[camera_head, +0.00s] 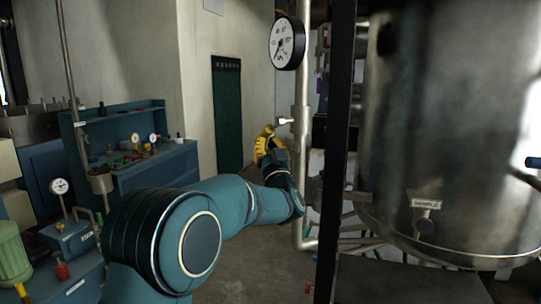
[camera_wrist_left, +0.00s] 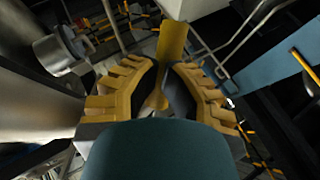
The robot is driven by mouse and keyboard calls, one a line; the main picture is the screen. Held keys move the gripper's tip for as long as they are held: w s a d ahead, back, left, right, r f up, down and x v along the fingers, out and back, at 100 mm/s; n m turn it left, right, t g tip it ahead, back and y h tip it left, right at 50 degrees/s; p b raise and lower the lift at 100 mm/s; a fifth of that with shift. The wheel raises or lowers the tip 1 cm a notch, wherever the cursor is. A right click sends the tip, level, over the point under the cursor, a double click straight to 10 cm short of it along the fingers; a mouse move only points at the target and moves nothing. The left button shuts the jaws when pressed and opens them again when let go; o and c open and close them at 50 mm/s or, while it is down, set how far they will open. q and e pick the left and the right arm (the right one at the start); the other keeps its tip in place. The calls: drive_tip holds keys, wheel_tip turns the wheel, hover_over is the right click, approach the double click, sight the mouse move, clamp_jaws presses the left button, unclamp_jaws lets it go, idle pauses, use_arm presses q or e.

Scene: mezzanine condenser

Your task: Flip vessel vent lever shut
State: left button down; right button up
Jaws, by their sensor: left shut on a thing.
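My left gripper (camera_head: 266,143), with yellow fingers, is at the end of my teal arm, beside the vertical pale pipe in the head view. In the left wrist view its two ridged fingers (camera_wrist_left: 165,88) close around a flat yellow lever (camera_wrist_left: 172,42), which sticks out beyond the fingertips. The lever's pivot and the fingers' contact faces are hidden. A short pale fitting (camera_head: 286,121) on the pipe is just right of the fingertips. The large steel vessel (camera_head: 450,120) stands at the right. My right gripper is not in view.
A round dial gauge (camera_head: 287,43) hangs above the gripper. A dark upright post (camera_head: 337,150) stands between the pipe and the vessel. A blue bench (camera_head: 150,150) with small gauges is at the left. Open floor (camera_head: 255,255) lies below my arm.

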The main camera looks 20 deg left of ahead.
use_arm(q)
drive_tip(key=shift+w+a+r, duration=0.7)
drive_tip(key=shift+w+r, duration=0.1)
drive_tip(key=shift+r, duration=0.2)
drive_tip(key=shift+w+a+r+p, duration=0.2)
drive_tip(key=shift+r+p, duration=0.1)
drive_tip(key=shift+r, duration=0.25)
drive_tip(key=shift+w+a+r+p, duration=0.2)
drive_tip(key=shift+r+p, duration=0.05)
drive_tip(key=shift+r, duration=0.3)
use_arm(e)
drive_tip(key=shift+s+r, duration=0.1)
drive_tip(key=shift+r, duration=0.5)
use_arm(q)
drive_tip(key=shift+r, duration=0.15)
